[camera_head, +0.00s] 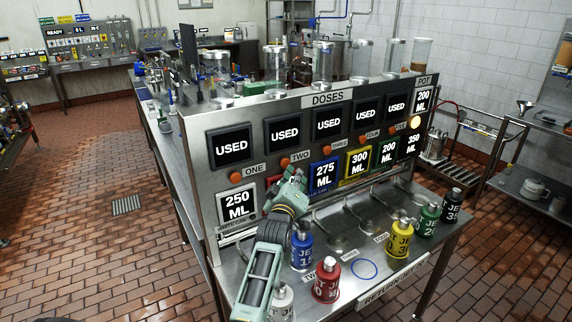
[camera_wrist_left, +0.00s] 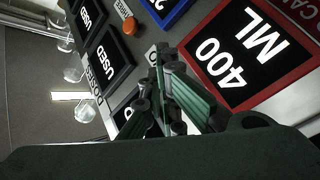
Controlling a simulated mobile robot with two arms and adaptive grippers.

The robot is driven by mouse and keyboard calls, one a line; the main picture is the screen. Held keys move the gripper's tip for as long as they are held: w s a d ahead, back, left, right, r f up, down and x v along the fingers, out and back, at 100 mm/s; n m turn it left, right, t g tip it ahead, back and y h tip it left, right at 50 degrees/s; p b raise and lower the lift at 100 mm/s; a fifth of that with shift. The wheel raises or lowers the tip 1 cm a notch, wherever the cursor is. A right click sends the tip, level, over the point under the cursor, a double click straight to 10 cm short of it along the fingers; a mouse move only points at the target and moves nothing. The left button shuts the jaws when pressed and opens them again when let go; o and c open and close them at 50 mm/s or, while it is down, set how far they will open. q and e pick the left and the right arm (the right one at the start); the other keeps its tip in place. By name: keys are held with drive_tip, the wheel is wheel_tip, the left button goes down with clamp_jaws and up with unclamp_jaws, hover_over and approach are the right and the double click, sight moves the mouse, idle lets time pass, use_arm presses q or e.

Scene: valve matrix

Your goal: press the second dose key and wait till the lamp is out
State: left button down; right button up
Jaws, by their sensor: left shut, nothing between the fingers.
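The grey DOSES panel (camera_head: 327,98) carries a row of orange dose keys. The second key (camera_head: 285,162), beside the TWO label (camera_head: 300,157), shows just above my left gripper (camera_head: 298,177). That gripper is shut and empty, in front of the red-framed 400 ML screen, which is mostly hidden in the head view. In the left wrist view the screen (camera_wrist_left: 235,52) is large, and the shut fingers (camera_wrist_left: 155,60) cover the area where the second key sits. I cannot tell whether they touch it. A round lamp (camera_head: 415,121) glows at the panel's right end. My right gripper is out of view.
The upper screens, such as the one above the second key (camera_head: 285,133), read USED. The POT screen (camera_head: 422,100) reads 200 ML. Blue (camera_head: 302,252), red (camera_head: 326,284), yellow (camera_head: 400,240), green (camera_head: 428,220) and black (camera_head: 451,206) jets stand on the bench before the panel, close to my left arm.

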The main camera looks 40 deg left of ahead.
use_arm(q)
drive_tip(key=d, duration=0.1)
drive_tip(key=s+d+p, duration=0.1)
drive_tip(key=d, duration=0.1)
drive_tip(key=s+d+p, duration=0.1)
drive_tip(key=shift+d, duration=0.3)
idle(0.7)
